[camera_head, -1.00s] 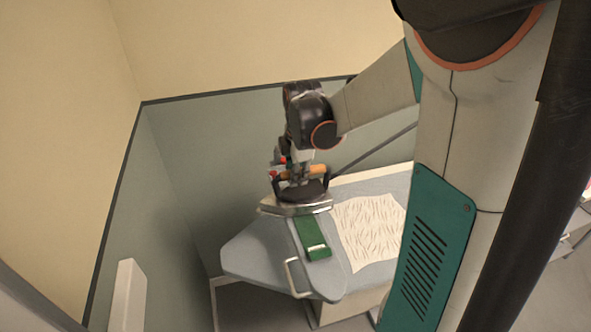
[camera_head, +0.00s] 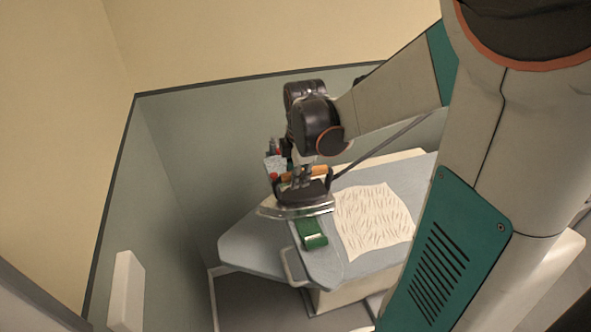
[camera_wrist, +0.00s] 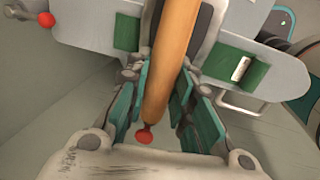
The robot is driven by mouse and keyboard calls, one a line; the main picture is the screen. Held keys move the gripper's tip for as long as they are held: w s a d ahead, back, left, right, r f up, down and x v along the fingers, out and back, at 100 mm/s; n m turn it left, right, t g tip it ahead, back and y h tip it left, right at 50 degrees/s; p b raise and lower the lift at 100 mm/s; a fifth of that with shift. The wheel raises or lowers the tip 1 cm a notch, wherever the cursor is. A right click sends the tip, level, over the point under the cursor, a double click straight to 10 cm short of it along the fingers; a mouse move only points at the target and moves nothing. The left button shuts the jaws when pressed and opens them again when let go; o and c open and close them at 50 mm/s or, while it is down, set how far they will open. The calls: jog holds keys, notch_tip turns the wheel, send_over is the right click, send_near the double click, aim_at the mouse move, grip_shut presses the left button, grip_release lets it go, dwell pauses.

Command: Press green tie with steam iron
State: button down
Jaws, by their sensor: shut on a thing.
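The steam iron (camera_head: 296,208) has a dark body, a pale metal sole and an orange-brown handle (camera_wrist: 172,55). My gripper (camera_head: 300,176) is shut on that handle; in the wrist view its teal pads lie on both sides of it. The green tie (camera_head: 311,235) lies along the grey-blue ironing board (camera_head: 248,243). The iron is over the tie and hides its middle; whether the sole touches it I cannot tell. In the wrist view the tie shows on both sides of the iron, with a white label on the right part (camera_wrist: 240,70).
A cream cloth with dark marks (camera_head: 374,222) lies on the board right of the tie. A metal loop (camera_head: 291,268) sits at the board's near edge. Walls stand close behind and left. A white panel (camera_head: 127,290) stands at lower left.

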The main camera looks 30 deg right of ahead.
jog(key=shift+s+a+r, duration=0.1)
jog(key=shift+s+a, duration=0.1)
jog(key=shift+s, duration=0.55)
jog(key=shift+s+a, duration=0.2)
jog(key=shift+s, duration=0.5)
jog(key=shift+s+p, duration=0.15)
jog(key=shift+p, duration=0.15)
jog(key=w+d+b, duration=0.2)
jog(key=w+d, duration=0.1)
jog(key=w, duration=0.8)
jog(key=shift+w+b, duration=0.2)
jog(key=shift+b, duration=0.15)
dwell(1.2)
